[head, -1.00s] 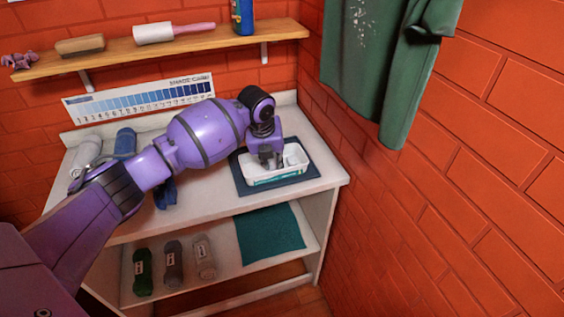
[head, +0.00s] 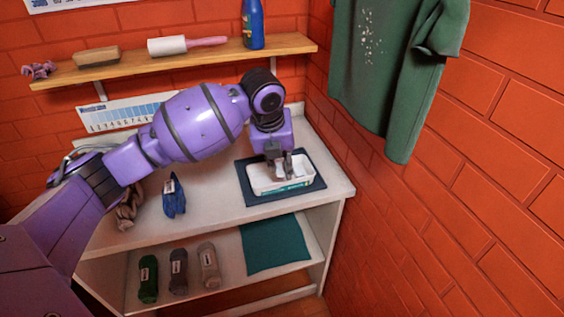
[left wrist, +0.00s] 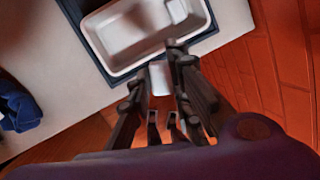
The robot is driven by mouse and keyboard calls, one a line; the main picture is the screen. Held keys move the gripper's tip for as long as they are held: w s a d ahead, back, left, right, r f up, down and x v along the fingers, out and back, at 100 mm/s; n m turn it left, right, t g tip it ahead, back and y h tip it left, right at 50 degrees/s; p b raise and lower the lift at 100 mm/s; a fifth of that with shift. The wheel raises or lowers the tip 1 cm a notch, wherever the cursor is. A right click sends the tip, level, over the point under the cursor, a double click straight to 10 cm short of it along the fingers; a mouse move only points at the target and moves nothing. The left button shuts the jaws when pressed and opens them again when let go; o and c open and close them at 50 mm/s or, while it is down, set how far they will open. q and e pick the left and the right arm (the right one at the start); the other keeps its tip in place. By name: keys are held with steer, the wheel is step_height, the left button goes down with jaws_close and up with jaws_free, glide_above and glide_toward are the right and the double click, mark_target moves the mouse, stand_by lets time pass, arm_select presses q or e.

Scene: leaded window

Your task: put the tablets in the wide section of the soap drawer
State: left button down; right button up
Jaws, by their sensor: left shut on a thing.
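The soap drawer (head: 256,184) is a white open tray with a teal label on its front, on a dark mat on the counter. It also shows at the top of the left wrist view (left wrist: 108,62), with a lighter part (left wrist: 176,10) at its right end that I cannot make out. My left gripper (head: 284,172) points down at the drawer's front right part. In the left wrist view its fingers (left wrist: 157,80) are shut on a small white block (left wrist: 160,78), seemingly a tablet, near the drawer's edge. The fingers hide part of the drawer. My right gripper is not in view.
The dark mat (head: 250,199) lies near the counter's right end, close to the brick wall. A blue bundle (head: 174,197) and a brown one (head: 128,208) lie left. A green shirt (head: 385,75) hangs right. A shelf (head: 180,61) runs above.

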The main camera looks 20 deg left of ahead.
mark_target(281, 173)
arm_select(q)
steer(key=s+r, duration=0.1)
steer(key=s, duration=0.1)
steer(key=s+d, duration=0.1)
steer(key=s, duration=0.1)
steer(key=s+d+r, duration=0.1)
steer(key=s, duration=0.1)
steer(key=shift+s+d+r, duration=0.1)
steer(key=shift+s+r, duration=0.05)
steer(key=shift+r, duration=0.2)
